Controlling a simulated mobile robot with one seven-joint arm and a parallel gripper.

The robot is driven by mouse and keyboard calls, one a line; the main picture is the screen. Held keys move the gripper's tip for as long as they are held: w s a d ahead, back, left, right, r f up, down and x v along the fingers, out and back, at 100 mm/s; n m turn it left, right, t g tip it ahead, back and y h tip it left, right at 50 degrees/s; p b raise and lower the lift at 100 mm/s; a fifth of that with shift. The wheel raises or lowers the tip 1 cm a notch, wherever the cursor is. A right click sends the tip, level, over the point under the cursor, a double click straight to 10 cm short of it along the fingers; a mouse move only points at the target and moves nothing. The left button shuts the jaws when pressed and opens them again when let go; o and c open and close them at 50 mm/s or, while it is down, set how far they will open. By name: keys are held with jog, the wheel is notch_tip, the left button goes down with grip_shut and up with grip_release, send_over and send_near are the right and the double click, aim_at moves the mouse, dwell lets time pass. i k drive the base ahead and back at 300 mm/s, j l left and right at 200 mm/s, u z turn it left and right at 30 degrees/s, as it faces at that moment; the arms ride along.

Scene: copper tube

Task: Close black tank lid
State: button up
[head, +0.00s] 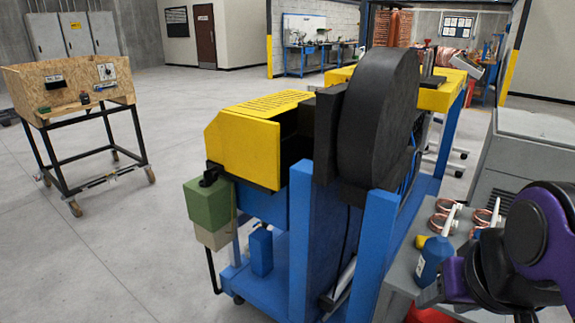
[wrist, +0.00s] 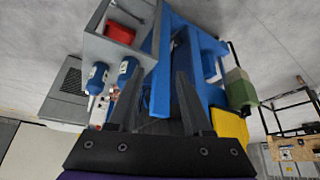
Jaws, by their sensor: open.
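The black tank lid (head: 375,125) is a thick round disc in the head view. It stands upright, raised on edge above the blue-framed machine (head: 300,240), next to the yellow housing (head: 245,150). My gripper is low at the right in the head view, largely hidden by my purple and black wrist, apart from the lid. In the wrist view my gripper (wrist: 155,82) has its two dark fingers spread with nothing held between them. The blue frame (wrist: 190,60) shows beyond the fingers there; I cannot make out the lid clearly in that view.
A grey side shelf (head: 400,275) with a blue bottle (head: 432,262) and copper coils (head: 440,218) stands close to my arm. A grey cabinet (head: 525,155) is behind it. A wooden-topped cart (head: 70,90) is at left. Open floor lies between cart and machine.

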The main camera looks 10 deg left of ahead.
aim_at(211, 175)
jog(key=u, duration=1.15)
jog(key=i+j, duration=0.15)
jog(key=i, duration=0.2)
jog(key=i+j+z, duration=0.1)
jog(key=i, duration=0.25)
